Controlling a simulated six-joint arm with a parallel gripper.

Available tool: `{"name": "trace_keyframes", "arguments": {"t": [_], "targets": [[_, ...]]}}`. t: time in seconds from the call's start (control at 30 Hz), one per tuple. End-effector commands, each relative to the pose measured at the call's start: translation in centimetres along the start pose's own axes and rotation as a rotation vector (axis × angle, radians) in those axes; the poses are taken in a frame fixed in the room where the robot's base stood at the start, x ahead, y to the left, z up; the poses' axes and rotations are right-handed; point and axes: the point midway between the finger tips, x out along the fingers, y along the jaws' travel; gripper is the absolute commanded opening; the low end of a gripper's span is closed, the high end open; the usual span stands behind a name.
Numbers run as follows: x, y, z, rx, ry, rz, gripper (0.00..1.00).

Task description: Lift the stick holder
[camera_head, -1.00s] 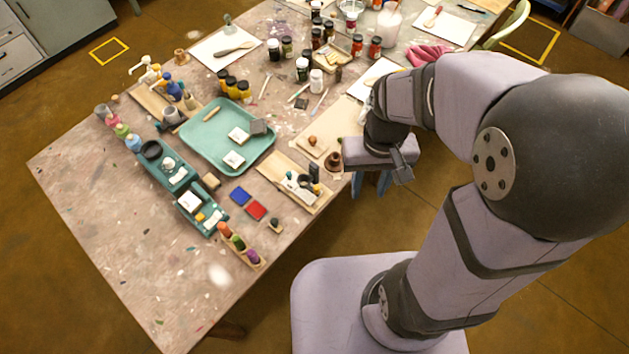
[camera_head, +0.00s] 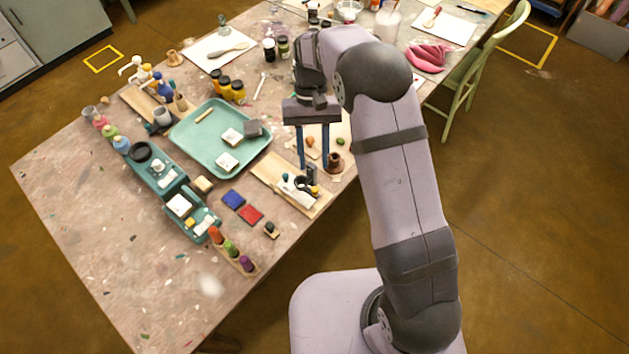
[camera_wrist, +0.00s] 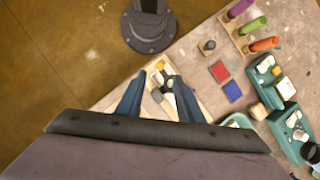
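The stick holder, a small wooden rack (camera_head: 238,257) with an orange, a green and a purple stick, lies near the table's front edge, at lower centre-left in the head view. The rack also shows at the top right of the wrist view (camera_wrist: 238,39). My gripper (camera_head: 313,164) is open, its two blue fingers pointing down and apart, with nothing between them. It hangs above the table, up and to the right of the holder in the head view. In the wrist view the open fingers (camera_wrist: 158,76) have a wooden board with small items below them.
A wooden board (camera_head: 265,172) with small items, blue (camera_head: 233,199) and red (camera_head: 250,215) pads and a small dark-topped stamp (camera_head: 271,230) lie between gripper and holder. Teal trays (camera_head: 165,178) stand left of the holder. A large teal tray (camera_head: 190,142) lies behind. The front left table is mostly clear.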

Motion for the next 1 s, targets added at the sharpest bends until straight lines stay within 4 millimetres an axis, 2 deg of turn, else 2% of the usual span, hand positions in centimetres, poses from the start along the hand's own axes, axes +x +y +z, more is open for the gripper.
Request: {"name": "trace_keyframes", "arguments": {"t": [0.27, 0.7, 1.0], "targets": [[1.2, 0.0, 0.1, 0.000, -0.004, 0.001, 0.34], [6.4, 0.0, 0.2, 0.000, -0.002, 0.001, 0.34], [7.4, 0.0, 0.1, 0.000, 0.000, 0.000, 0.34]]}}
